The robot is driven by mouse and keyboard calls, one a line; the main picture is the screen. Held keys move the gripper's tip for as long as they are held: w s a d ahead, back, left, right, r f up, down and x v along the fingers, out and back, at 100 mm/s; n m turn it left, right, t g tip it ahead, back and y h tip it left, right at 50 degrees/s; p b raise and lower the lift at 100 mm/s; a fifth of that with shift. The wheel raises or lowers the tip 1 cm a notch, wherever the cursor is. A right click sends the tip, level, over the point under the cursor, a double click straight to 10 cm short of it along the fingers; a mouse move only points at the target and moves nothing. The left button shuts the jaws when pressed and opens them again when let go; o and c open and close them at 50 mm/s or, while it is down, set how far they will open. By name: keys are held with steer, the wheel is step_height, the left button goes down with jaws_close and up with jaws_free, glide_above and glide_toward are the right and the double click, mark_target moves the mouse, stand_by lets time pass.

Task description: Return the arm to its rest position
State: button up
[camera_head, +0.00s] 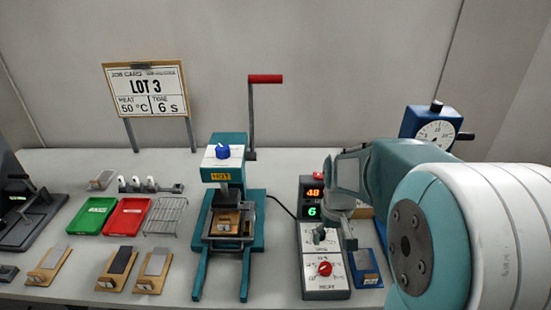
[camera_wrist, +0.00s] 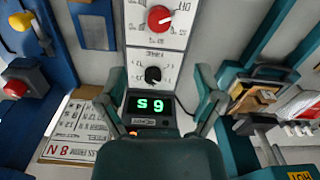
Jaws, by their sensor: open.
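My arm reaches in from the right in the head view, with my gripper (camera_head: 335,238) pointing down over the control box (camera_head: 325,292). In the wrist view my gripper (camera_wrist: 160,78) is open, its two fingers apart with nothing between them. The box's black knob (camera_wrist: 153,74) shows between the fingers, and its red knob (camera_wrist: 160,18) lies beyond them. The red knob also shows in the head view (camera_head: 325,268). The box's displays show an orange 48 (camera_head: 314,193) and a green 6 (camera_head: 312,211). My gripper hides part of the box's face.
A teal press (camera_head: 256,215) with a HOT label holds a wooden block left of the box. Green (camera_head: 91,216) and red (camera_head: 127,217) trays, a wire rack (camera_head: 166,217) and wooden-based pieces stand further left. A blue dial gauge (camera_head: 433,128) stands behind my arm.

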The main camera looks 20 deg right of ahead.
steer(key=s+a+r+n+t, duration=0.1)
steer(key=s+a+r+t, duration=0.4)
steer(key=s+a+r, duration=0.5)
steer(key=s+r, duration=0.1)
steer(key=s, duration=0.1)
steer(key=shift+s+a+r+t, duration=0.3)
steer(key=shift+s+a+r, duration=0.05)
steer(key=shift+a, duration=0.05)
stand_by(0.5)
